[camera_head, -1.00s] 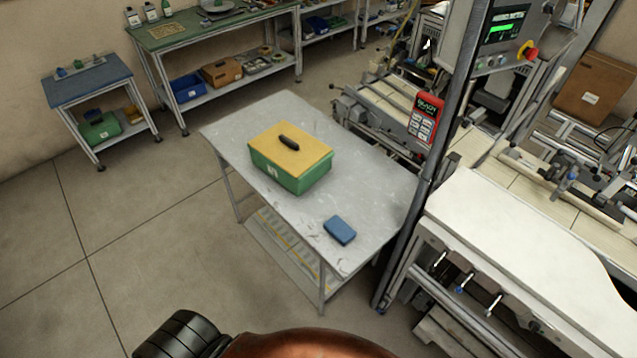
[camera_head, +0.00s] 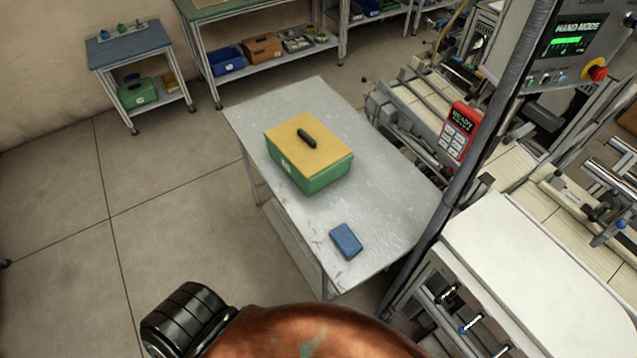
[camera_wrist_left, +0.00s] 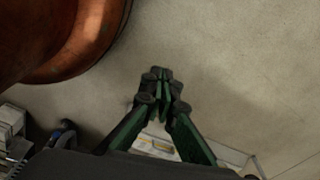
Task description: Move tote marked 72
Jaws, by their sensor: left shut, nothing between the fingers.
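A green tote with a yellow lid and a dark handle (camera_head: 318,178) stands on a grey metal table (camera_head: 398,225) in the head view. A small pale label shows on its near left side, too small to read. A blue box-like item (camera_head: 346,241) lies on the same table, nearer to me and apart from the tote. My left gripper (camera_wrist_left: 160,75) shows in the left wrist view, shut and empty above bare floor, away from the tote. Neither gripper shows in the head view.
A blue-topped cart (camera_head: 125,45) with a green bin (camera_head: 137,93) stands at the back left. A green bench (camera_head: 215,12) holds boxes on its lower shelf. A dark post (camera_head: 455,190) and machinery rise right of the table. Floor to the left is clear.

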